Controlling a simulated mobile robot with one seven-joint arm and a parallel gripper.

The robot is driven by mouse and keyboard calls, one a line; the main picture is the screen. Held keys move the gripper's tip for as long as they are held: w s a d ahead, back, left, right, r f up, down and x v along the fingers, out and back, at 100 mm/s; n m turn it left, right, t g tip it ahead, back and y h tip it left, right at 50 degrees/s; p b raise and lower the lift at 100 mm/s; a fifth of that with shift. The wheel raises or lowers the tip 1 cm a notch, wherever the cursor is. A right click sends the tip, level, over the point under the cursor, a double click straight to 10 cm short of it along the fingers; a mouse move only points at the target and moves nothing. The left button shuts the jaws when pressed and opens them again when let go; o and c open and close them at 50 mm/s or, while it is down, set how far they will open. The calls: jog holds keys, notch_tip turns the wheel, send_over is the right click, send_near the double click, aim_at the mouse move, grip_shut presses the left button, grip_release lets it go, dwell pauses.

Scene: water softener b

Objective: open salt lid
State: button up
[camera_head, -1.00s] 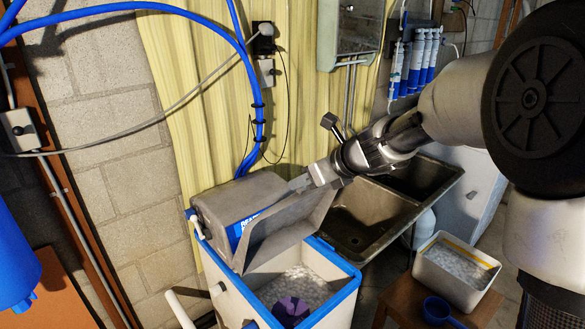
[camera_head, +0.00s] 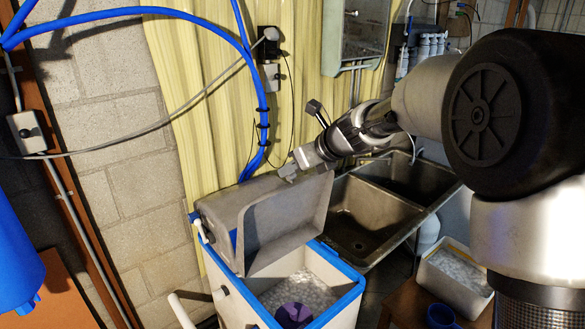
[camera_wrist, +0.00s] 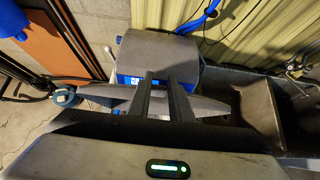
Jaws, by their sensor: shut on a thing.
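The salt lid (camera_head: 285,225) is a grey, deep-sided cover. It stands tilted up at the back of the white salt tank (camera_head: 335,312) with the blue rim, and its inner side shows in the head view. The tank's mouth is uncovered, with white salt (camera_head: 300,290) and a round purple thing (camera_head: 293,315) inside. My gripper (camera_head: 289,172) is at the lid's upper edge, shut on it. In the wrist view, the two dark fingers (camera_wrist: 167,92) point away close together. The exact contact on the lid is hard to see.
A steel double sink (camera_head: 368,222) stands just right of the tank. A white salt bin (camera_head: 455,275) and a blue cup (camera_head: 440,316) are at lower right. Blue pipes (camera_head: 262,110) run down the wall behind. A blue cylinder (camera_head: 15,255) is at far left.

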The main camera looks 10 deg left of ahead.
jog(key=shift+r, duration=0.2)
jog(key=w+a+r, duration=0.1)
jog(key=w+a, duration=0.4)
jog(key=a, duration=0.1)
jog(key=o, duration=0.7)
jog(key=shift+s, duration=0.1)
jog(key=shift+o, duration=1.1)
jog(key=b+v, duration=0.1)
jog(key=v, duration=1.6)
jog(key=s+d+f+n+h, duration=0.2)
jog(key=s+d+f+n, duration=0.2)
jog(key=s+d+n, duration=0.4)
jog(key=s+d+f+n+h, duration=0.3)
jog(key=s+d+n, duration=0.5)
jog(key=s, duration=0.4)
jog(key=s+d+f+n+h, duration=0.2)
jog(key=s+d+f+n, duration=0.3)
jog(key=s+d+n, duration=0.3)
jog(key=s+n, duration=0.1)
jog(key=s, duration=0.2)
jog(key=shift+d+f+n+g+h, duration=0.3)
jog(key=shift+d+f+h, duration=0.05)
jog(key=shift+f+h, duration=0.05)
